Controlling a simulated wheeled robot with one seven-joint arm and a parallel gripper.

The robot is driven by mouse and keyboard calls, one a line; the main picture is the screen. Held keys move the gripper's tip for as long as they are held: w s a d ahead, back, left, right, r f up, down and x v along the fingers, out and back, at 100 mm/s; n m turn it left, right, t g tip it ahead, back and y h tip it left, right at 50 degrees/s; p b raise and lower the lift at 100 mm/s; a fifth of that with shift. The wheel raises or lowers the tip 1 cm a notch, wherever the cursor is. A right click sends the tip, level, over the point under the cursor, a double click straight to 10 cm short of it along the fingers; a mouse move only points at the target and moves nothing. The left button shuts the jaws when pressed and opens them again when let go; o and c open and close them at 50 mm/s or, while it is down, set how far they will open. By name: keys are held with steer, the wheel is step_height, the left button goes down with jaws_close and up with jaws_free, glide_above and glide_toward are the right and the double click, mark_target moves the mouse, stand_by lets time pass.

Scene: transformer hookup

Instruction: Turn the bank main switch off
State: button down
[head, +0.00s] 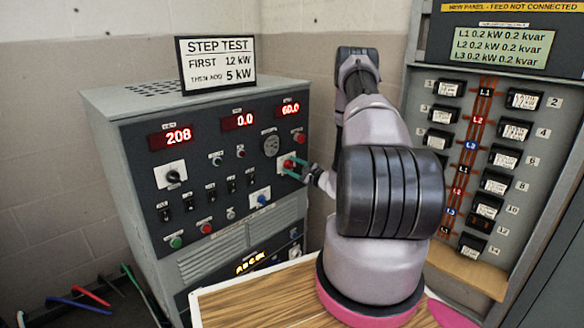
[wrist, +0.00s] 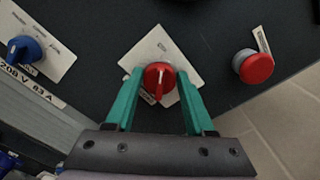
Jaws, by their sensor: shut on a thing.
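A red rotary switch (wrist: 159,82) on a white plate (wrist: 143,52) sits on the dark face of the load bank cabinet (head: 146,135). The lettering on its plate is too small to read. The knob's pointer ridge points down toward my gripper in the wrist view. My gripper (wrist: 160,88) has its two green fingers on either side of the red knob, shut on it. In the head view my gripper (head: 296,170) is at the right side of the panel, against the red switch (head: 288,163).
A red mushroom button (wrist: 253,66) is close to the right of the switch in the wrist view. A blue knob (wrist: 24,48) is on the left. Displays read 208, 0.0 and 60.0. A breaker panel (head: 480,150) stands at the right, and a wooden top (head: 250,300) is in front.

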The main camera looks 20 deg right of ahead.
stand_by(0.5)
steer(key=shift+c, duration=1.3)
jaws_free()
steer(key=v, duration=1)
steer(key=shift+s, duration=0.4)
steer(key=shift+d, duration=0.15)
